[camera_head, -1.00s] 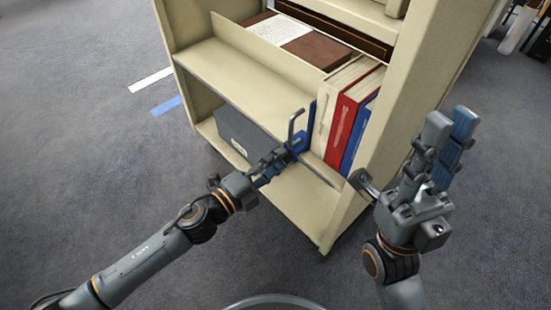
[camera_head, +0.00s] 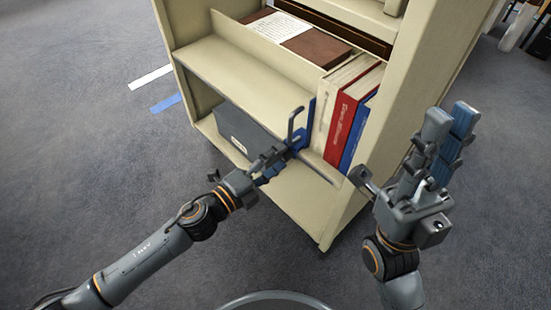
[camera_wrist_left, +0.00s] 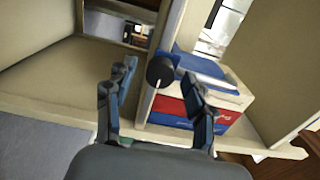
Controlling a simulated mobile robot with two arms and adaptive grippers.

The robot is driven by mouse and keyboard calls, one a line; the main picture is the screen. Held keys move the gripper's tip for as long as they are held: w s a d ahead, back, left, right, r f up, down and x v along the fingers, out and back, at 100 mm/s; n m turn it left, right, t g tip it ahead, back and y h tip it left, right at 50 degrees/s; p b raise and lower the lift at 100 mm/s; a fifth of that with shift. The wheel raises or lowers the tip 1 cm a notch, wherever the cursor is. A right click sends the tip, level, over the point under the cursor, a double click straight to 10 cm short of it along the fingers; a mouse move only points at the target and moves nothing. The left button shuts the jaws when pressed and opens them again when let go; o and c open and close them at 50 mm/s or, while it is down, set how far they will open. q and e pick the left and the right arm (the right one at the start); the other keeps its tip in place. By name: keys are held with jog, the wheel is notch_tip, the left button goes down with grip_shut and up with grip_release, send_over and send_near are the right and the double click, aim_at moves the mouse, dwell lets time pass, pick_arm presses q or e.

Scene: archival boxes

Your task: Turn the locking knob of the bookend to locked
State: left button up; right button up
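My left gripper (camera_head: 287,151), also in the left wrist view (camera_wrist_left: 157,75), is open. Its fingers lie on both sides of the knob with small gaps visible. The knob is hidden in the head view. My right gripper (camera_head: 451,122) is raised, empty and open, right of the cart.
A cream shelf cart (camera_head: 235,75) holds a white, a red (camera_head: 345,124) and a blue book right of the bookend. A dark grey box (camera_head: 240,132) lies further left. A brown box (camera_head: 318,47) lies above. The carpet in front is clear.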

pick_arm(q)
jog(key=v, duration=1.2)
dwell(0.6)
